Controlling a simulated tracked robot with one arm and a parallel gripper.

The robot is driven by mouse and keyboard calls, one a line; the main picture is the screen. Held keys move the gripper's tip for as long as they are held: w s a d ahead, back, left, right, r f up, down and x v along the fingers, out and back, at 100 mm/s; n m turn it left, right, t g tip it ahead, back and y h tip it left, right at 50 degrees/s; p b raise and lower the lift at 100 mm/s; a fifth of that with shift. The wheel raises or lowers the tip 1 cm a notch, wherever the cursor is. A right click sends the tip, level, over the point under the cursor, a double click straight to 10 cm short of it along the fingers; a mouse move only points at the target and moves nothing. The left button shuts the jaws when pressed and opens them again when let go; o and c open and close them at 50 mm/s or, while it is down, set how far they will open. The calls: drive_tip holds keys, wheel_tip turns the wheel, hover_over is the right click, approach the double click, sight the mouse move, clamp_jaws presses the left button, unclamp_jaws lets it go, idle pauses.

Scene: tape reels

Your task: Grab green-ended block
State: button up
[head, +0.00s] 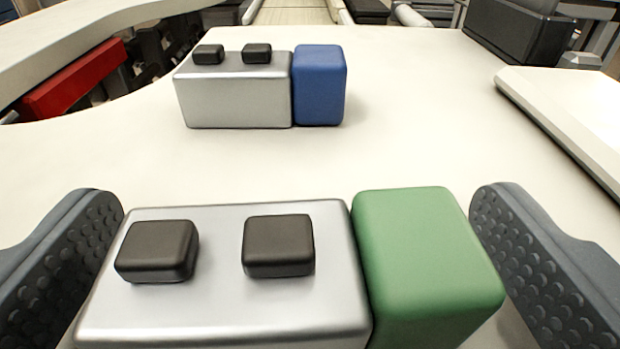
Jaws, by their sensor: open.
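The green-ended block lies on the white table close in front of me. It has a silver body (225,310) with two dark square knobs on top and a green end (425,260) on the right. My gripper (300,240) is open, with one dimpled grey finger to the left of the block and the other to the right of its green end. The block lies between the fingers. A narrow gap shows at the upper right; whether the fingers touch it lower down is cut off by the frame's bottom edge.
A similar silver block with a blue end (320,85) stands farther back on the white table (420,130). A pale flat panel (570,115) lies at the right, with a dark box (520,30) behind it. A red part (70,80) shows beyond the table's left edge.

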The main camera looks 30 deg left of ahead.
drive_tip(key=shift+w+a+f, duration=0.25)
drive_tip(key=shift+w+a, duration=0.1)
drive_tip(key=shift+w, duration=0.15)
drive_tip(key=shift+w+a, duration=0.25)
drive_tip(key=shift+w, duration=0.2)
drive_tip(key=c, duration=1.1)
drive_tip(key=shift+r, duration=0.15)
